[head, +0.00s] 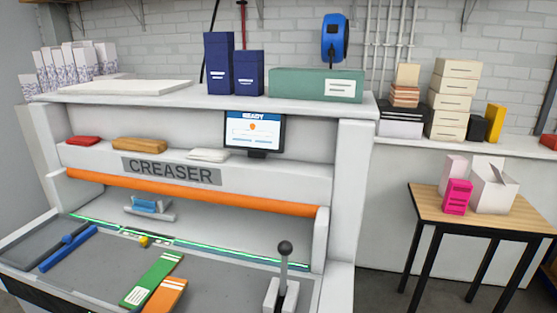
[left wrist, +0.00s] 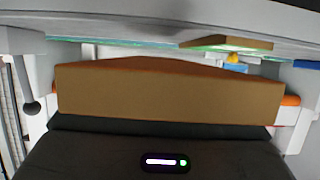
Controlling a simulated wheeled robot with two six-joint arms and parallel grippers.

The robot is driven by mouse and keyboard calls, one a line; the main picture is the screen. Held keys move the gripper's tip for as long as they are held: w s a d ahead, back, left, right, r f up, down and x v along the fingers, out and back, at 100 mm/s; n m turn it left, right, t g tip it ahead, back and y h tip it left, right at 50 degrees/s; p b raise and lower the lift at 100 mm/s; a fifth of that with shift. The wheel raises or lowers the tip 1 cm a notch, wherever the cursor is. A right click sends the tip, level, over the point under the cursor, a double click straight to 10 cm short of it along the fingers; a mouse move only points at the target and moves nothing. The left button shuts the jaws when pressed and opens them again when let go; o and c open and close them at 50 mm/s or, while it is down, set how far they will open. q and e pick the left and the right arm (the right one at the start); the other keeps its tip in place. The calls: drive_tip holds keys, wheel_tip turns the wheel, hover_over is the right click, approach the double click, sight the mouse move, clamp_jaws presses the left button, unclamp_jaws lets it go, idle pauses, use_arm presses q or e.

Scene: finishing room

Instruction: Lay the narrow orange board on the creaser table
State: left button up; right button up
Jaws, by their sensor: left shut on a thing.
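The narrow orange board (head: 166,296) shows in the head view at the bottom edge, over the grey bed of the creaser table (head: 215,268). Its lower end is cut off by the frame. A green board (head: 152,279) lies just left of it. In the left wrist view, which looks upside down, a brown-looking face of the held board (left wrist: 165,95) spans the middle. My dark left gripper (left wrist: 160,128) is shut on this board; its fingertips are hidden. I cannot tell whether the board touches the bed. My right gripper is in neither view.
A lever with a dark knob (head: 284,248) stands right of the boards. A blue bar (head: 68,248) lies at the bed's left, and a small yellow piece (head: 143,241) is behind the green board. An orange roller bar (head: 190,192) crosses above. A wooden side table (head: 470,213) stands right.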

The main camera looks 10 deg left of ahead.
use_arm(q)
drive_tip(key=shift+n+y, duration=0.5)
drive_tip(key=shift+y, duration=0.1)
drive_tip(key=w+d, duration=0.1)
drive_tip(key=d, duration=0.2)
drive_tip(key=w+d+b, duration=0.1)
drive_tip(key=d, duration=0.2)
drive_tip(key=w+d+r+b, duration=0.1)
drive_tip(key=d, duration=0.2)
drive_tip(key=shift+d, duration=0.35)
drive_tip(key=w+d+r+b, duration=0.1)
drive_tip(key=d+r+b, duration=0.1)
drive_tip(key=d+r, duration=0.4)
drive_tip(key=d, duration=0.5)
drive_tip(key=shift+w+d+r+m+h, duration=0.15)
drive_tip(key=shift+w+m+h, duration=0.15)
drive_tip(key=shift+w+h, duration=0.1)
drive_tip(key=shift+s, duration=0.1)
